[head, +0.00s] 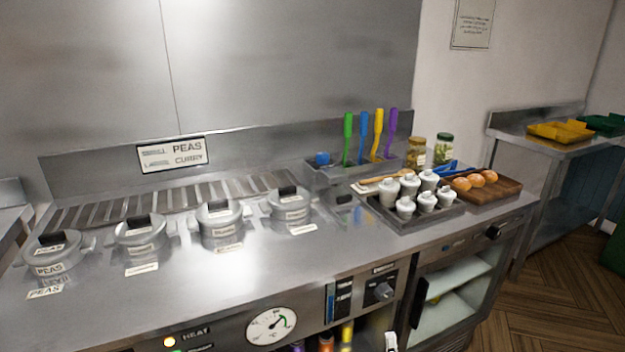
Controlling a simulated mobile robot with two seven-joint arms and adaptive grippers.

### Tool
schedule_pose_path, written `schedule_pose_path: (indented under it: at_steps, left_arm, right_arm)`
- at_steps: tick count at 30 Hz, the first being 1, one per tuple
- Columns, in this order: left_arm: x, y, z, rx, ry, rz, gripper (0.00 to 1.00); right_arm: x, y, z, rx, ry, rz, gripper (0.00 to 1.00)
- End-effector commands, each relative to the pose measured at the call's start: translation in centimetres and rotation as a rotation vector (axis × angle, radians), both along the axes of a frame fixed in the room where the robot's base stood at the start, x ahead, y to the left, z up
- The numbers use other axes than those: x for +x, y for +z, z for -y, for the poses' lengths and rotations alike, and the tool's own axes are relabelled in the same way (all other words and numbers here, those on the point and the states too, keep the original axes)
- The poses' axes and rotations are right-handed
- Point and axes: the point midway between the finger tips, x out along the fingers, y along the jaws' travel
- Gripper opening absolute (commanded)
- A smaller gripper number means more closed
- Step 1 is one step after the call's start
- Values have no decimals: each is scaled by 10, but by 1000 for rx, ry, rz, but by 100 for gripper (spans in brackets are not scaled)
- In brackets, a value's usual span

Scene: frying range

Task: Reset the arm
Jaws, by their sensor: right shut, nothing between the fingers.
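Only a small pale tip of my right gripper (391,342) shows, at the bottom edge of the head view, in front of the range's front panel. It is shut and holds nothing, apart from everything on the counter. The rest of that arm is out of the picture. My left gripper is not in view.
Several lidded pots, one labelled peas (55,262), stand along the steel counter (200,290). A tray (405,222) of white lidded jars and a wooden board (505,188) with round buns are at right. Coloured-handled utensils (363,140) stand behind. The counter's front strip is clear.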

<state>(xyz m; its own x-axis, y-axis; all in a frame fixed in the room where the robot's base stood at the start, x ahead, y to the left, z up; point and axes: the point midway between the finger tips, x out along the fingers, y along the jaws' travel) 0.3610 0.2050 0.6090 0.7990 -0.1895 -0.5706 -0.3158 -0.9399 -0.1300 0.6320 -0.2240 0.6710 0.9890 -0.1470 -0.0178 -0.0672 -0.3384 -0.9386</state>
Motion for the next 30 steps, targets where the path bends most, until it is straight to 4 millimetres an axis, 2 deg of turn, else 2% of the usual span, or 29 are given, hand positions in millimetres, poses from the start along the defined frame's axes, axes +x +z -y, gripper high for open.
schedule_pose_path:
  at_steps: [1, 5, 8, 9, 12, 15, 18, 21, 30]
  left_arm:
    - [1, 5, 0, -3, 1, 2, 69]
    - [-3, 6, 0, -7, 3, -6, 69]
    - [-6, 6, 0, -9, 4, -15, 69]
    - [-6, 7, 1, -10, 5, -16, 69]
    - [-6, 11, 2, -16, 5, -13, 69]
    - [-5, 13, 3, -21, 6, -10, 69]
    - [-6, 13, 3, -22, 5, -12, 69]
    - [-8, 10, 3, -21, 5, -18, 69]
    - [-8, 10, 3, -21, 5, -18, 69]
  right_arm:
    - [-25, -4, -5, -126, 72, -42, 0]
    - [-87, -19, -23, -468, 266, -154, 0]
    - [-141, -32, -32, -726, 411, -242, 0]
    - [-163, -37, -34, -826, 467, -275, 0]
    - [-211, -45, -33, -1043, 587, -347, 0]
    - [-247, -48, -29, -1205, 675, -401, 0]
    - [-270, -49, -25, -1304, 729, -434, 0]
    - [-279, -49, -23, -1347, 752, -449, 0]
    - [-279, -49, -23, -1347, 752, -449, 0]
